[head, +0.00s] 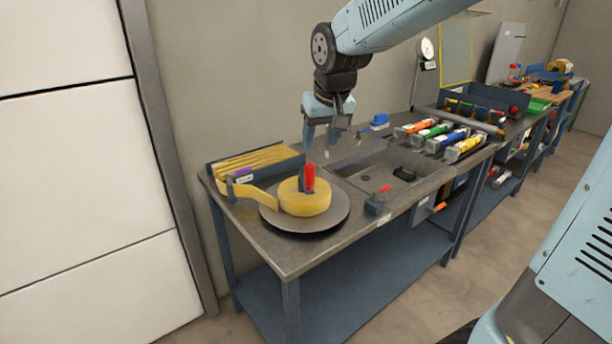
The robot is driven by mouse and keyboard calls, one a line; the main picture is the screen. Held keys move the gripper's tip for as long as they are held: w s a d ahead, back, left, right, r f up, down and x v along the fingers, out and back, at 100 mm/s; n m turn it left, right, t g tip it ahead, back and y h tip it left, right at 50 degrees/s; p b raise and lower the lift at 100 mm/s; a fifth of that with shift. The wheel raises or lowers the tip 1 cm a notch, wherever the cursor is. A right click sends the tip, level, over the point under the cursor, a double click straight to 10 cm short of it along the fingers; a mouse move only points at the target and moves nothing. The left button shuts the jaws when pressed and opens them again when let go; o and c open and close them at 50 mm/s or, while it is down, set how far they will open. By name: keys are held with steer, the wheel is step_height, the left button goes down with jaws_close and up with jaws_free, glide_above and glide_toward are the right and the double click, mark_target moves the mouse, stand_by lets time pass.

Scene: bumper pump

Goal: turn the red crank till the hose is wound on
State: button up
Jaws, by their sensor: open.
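The red crank (309,178) stands upright on top of a yellow hose coil (303,198). The coil sits on a round grey disc (337,210) at the left end of the workbench. A flat length of yellow hose (252,192) runs from the coil left to a blue tray (214,168), where more hose lies in folds (250,160). My gripper (322,140) is open and empty, pointing down above and slightly right of the crank. I see a gap between it and the crank.
Right of the disc is a sunken basin (385,178) with a small red-topped block (376,203) at its front edge. Several coloured cartridges (440,138) lie farther right. A blue tray wall stands behind them. The lower shelf (345,290) is bare.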

mark_target(308, 175)
steer(key=x, duration=1.4)
steer(key=shift+w+a+f, duration=0.1)
steer(key=shift+w+a, duration=0.15)
steer(key=shift+a, duration=0.2)
jaws_close()
steer(key=shift+a, duration=0.25)
steer(key=shift+d, duration=0.3)
steer(key=shift+a, duration=0.1)
